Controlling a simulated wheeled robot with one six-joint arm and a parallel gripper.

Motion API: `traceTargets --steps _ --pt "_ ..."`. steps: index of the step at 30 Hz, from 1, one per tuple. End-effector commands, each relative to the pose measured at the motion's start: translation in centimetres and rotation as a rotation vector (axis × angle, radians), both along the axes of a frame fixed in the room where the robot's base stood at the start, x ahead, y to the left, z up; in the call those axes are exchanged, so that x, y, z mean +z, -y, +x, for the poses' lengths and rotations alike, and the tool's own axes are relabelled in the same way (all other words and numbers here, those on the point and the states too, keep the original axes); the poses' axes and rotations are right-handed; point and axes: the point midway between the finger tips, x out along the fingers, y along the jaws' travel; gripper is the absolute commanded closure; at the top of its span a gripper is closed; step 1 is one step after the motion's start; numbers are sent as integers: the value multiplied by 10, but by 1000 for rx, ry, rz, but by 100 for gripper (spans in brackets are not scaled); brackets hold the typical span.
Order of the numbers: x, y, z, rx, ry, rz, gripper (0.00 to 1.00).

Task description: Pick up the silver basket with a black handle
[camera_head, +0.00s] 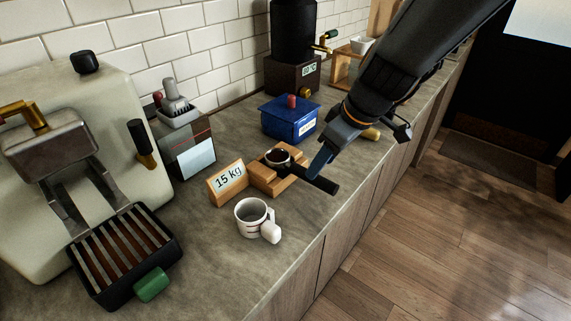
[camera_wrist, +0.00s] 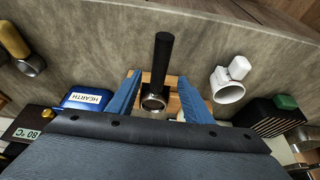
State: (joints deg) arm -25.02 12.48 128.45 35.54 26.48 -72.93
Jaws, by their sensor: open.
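The silver basket with a black handle (camera_head: 322,185) rests on a small wooden stand (camera_head: 262,184). Its round cup (camera_head: 277,157) sits in the stand, and the handle sticks out toward the counter's front edge. In the wrist view the silver cup (camera_wrist: 153,102) is near the middle, with the black handle (camera_wrist: 162,58) pointing up the picture. My gripper (camera_wrist: 159,80) is open, with one blue finger on each side of the basket and visible gaps between. In the head view a blue finger of my gripper (camera_head: 319,160) is beside the handle; the other finger is hard to make out.
A "15 kg" sign (camera_head: 227,183) leans by the stand. A white mug (camera_head: 252,218) stands in front, and a blue box (camera_head: 290,119) is behind. An espresso machine (camera_head: 85,160) and a small grey device (camera_head: 185,140) are at left. The counter's front edge is close.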

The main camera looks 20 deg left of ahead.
Motion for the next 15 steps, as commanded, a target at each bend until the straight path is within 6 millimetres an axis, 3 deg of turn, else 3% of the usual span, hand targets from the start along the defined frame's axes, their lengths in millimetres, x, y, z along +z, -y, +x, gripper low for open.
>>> traceTargets --steps 15 --pt "-47 -15 7 -1 -2 -1 54"
